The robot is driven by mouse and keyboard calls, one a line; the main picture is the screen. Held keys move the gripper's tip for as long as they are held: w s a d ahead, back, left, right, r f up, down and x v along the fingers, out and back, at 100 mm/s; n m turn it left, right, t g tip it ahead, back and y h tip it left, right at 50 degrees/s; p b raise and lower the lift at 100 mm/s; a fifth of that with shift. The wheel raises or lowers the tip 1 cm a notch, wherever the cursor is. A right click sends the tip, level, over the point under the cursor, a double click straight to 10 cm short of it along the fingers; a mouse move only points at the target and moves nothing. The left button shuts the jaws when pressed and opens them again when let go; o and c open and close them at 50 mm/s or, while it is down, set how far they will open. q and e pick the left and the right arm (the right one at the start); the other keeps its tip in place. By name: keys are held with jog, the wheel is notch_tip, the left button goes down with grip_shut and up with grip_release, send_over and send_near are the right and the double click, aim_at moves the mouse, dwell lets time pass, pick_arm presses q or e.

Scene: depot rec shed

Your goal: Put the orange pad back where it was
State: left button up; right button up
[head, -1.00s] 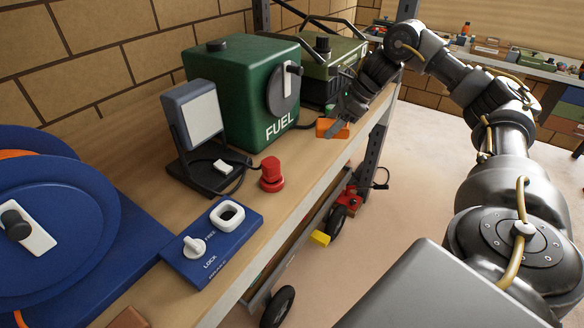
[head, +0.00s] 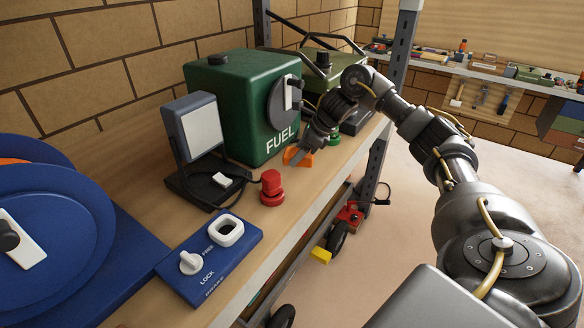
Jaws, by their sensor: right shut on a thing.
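The orange pad (head: 291,157) is in my right gripper (head: 301,153), beside the front right corner of the green FUEL box (head: 228,112). The dark fingers are shut on the pad and cover part of it. The pad looks tilted, close to the wooden shelf top (head: 322,168); I cannot tell whether it touches the wood. My left gripper is not in view.
A red button (head: 271,187), a lamp on a dark base (head: 197,130) and a blue LOCK panel (head: 215,262) stand nearer on the shelf. A green knob (head: 334,139) and an olive case (head: 340,72) are behind the gripper. A blue reel (head: 50,235) fills the left.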

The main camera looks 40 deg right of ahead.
aim_at(293, 175)
jog(key=shift+x, duration=0.9)
jog(key=f, duration=0.1)
jog(key=f+p, duration=0.1)
jog(key=shift+w+a+f, duration=0.25)
jog(key=shift+w+f, duration=0.05)
jog(key=shift+f, duration=0.5)
jog(key=shift+f, duration=0.1)
jog(key=o, duration=0.6)
jog(key=shift+f, duration=0.1)
jog(key=o, duration=0.5)
jog(key=shift+c, duration=0.2)
